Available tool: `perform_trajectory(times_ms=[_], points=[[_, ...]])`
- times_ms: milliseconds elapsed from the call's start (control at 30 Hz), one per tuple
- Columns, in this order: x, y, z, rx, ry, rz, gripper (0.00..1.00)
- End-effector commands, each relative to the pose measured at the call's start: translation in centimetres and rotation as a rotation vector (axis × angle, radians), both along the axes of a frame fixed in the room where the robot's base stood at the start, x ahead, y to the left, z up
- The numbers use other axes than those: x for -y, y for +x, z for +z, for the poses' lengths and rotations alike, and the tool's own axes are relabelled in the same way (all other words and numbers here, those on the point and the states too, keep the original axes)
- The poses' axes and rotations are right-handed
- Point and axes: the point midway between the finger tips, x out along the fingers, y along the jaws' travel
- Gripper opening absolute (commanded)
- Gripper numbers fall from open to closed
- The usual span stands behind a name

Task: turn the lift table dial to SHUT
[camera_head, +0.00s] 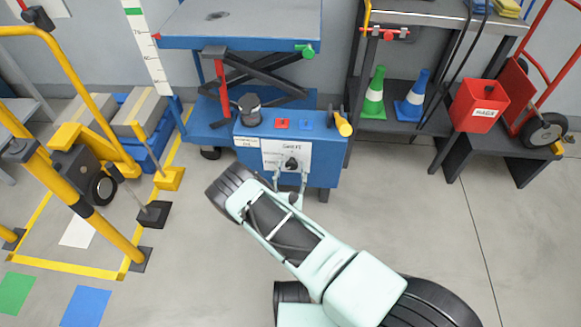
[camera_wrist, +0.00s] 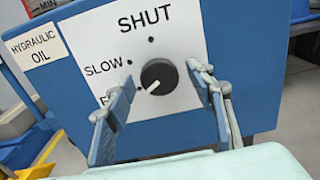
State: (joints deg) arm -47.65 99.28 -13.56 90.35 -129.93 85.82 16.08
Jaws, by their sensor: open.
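The dial is a round black knob (camera_wrist: 160,77) on a white label plate (camera_wrist: 180,30) on the front of the blue lift table box. Its white pointer aims lower left, at a dot beside a label starting with F that my left finger partly hides. SLOW is at the upper left and SHUT at the top, each with a dot. My gripper (camera_wrist: 161,84) is open, one finger on each side of the knob, with visible gaps. In the head view the knob (camera_head: 292,163) shows just beyond my gripper (camera_head: 290,179).
The lift table (camera_head: 235,25) stands behind the blue box (camera_head: 320,172). A yellow-handled lever (camera_head: 343,124) stands at the box's right top. Yellow rails (camera_head: 85,215) are to the left. A shelf with green (camera_head: 374,95) and blue cones (camera_head: 413,95) stands right. Floor at right is clear.

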Motion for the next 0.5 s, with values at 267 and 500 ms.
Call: perform_trajectory(times_ms=[267,500], points=[[0.03,0.0,-0.01,0.0,0.0,0.0,0.45],[0.03,0.0,0.0,0.0,0.0,0.0,0.19]])
